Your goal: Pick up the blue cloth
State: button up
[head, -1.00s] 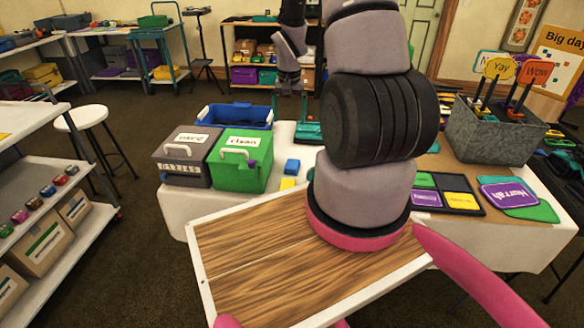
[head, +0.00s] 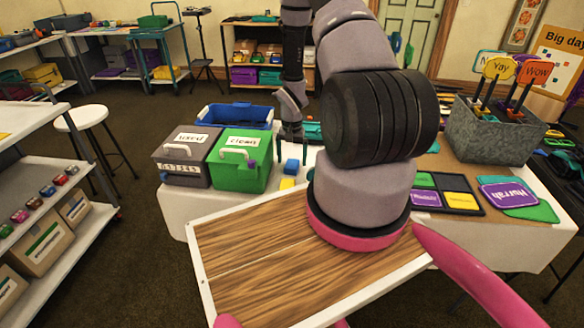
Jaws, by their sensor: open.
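The blue cloth (head: 291,166) appears as a small, compact blue piece on the white-covered table, right of the green box. A similar yellow piece (head: 287,184) lies just in front of it. My gripper (head: 291,138) hangs pointing down over the table, a little beyond and above the blue cloth as seen in the head view. It is open and looks empty, and I see a gap between it and the cloth. The fingertips are small and dark, so their exact distance from the cloth is hard to tell.
A green lidded box (head: 240,170) and a grey lidded box (head: 183,160) stand left of the cloth, with a blue bin (head: 235,112) behind. A teal item (head: 313,131) is partly hidden behind my arm. A grey sign bin (head: 492,135) stands at right.

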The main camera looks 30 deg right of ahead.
aim_at(292, 164)
jog(key=shift+f, duration=0.85)
jog(key=c, duration=1.4)
jog(key=shift+c, duration=0.2)
jog(key=shift+r, duration=0.15)
notch_tip(292, 164, up, 10)
